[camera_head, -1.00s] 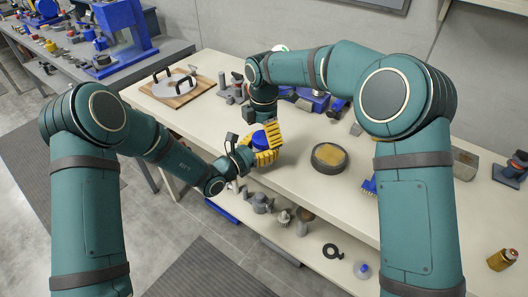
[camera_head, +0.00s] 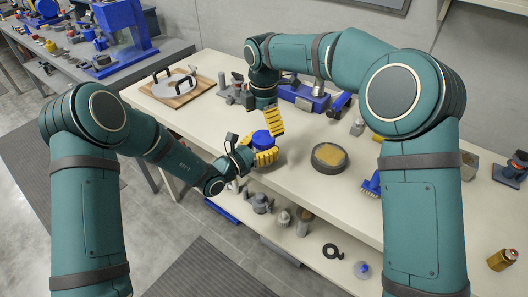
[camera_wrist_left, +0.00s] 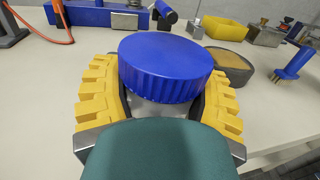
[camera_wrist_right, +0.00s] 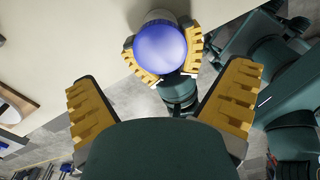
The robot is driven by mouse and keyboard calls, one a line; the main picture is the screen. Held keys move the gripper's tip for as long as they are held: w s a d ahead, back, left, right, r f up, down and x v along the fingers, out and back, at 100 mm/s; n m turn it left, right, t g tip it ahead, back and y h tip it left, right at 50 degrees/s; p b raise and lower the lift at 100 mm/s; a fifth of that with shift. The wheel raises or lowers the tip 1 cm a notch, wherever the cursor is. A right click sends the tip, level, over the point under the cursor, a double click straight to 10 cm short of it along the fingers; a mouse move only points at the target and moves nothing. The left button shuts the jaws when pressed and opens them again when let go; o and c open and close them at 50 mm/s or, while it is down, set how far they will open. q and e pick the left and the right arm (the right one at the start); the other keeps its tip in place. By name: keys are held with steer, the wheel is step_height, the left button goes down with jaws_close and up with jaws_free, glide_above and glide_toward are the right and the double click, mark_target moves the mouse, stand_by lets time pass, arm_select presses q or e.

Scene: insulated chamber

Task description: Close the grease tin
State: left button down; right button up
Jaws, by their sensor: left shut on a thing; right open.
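The grease tin shows as a blue ribbed round lid (camera_wrist_left: 165,68), seated on a pale body (camera_wrist_right: 158,16) that is mostly hidden. My left gripper (camera_head: 264,154) is shut on the tin, with a yellow finger on each side of it in the left wrist view. The lid (camera_head: 261,138) looks level, but the frames do not show how tightly it sits. My right gripper (camera_head: 272,119) is open and empty, just above and behind the lid. In the right wrist view the blue lid (camera_wrist_right: 160,48) lies beyond its spread fingers, apart from them.
A dark round container with a tan top (camera_head: 329,157) stands on the bench (camera_head: 300,190) to the right. A blue brush (camera_head: 372,184) lies further right. A blue vise-like device (camera_head: 304,96) is behind. A wooden board with a disc (camera_head: 176,88) is at the left.

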step_height(320, 180, up, 11)
steer(key=shift+f, duration=0.15)
arm_select(q)
jaws_free()
steer(key=v, duration=1.2)
stand_by(0.3)
